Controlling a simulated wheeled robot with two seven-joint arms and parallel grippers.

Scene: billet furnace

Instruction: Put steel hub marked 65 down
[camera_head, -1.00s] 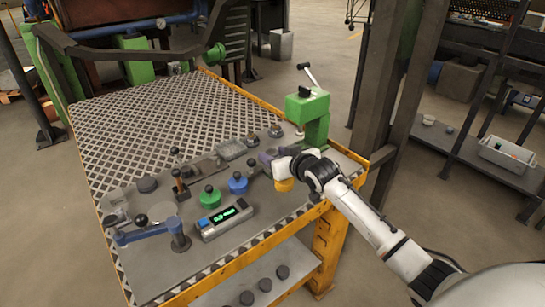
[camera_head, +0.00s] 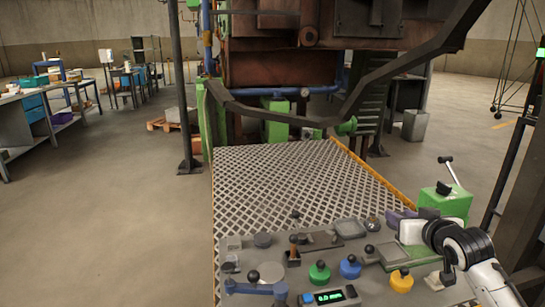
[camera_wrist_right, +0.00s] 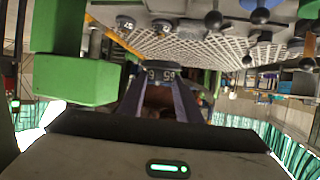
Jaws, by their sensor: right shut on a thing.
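The steel hub marked 65 (camera_wrist_right: 156,71) is a dark grey block with white figures, upside down in the right wrist view. It sits between the far ends of the two long purple-grey fingers of my right gripper (camera_wrist_right: 158,86), which is shut on it. In the head view my right gripper (camera_head: 398,217) is over the back right of the grey bench top (camera_head: 335,262), beside the green press. I cannot make out the held hub there, nor tell how high it is above the bench. My left gripper is out of view.
The green press (camera_head: 445,202) with a lever stands close by; it also fills the upper left of the right wrist view (camera_wrist_right: 65,80). Green (camera_head: 319,273), blue (camera_head: 350,266) and yellow (camera_head: 400,281) knobbed pieces and a digital readout (camera_head: 329,296) are in front. The grating (camera_head: 290,185) behind is clear.

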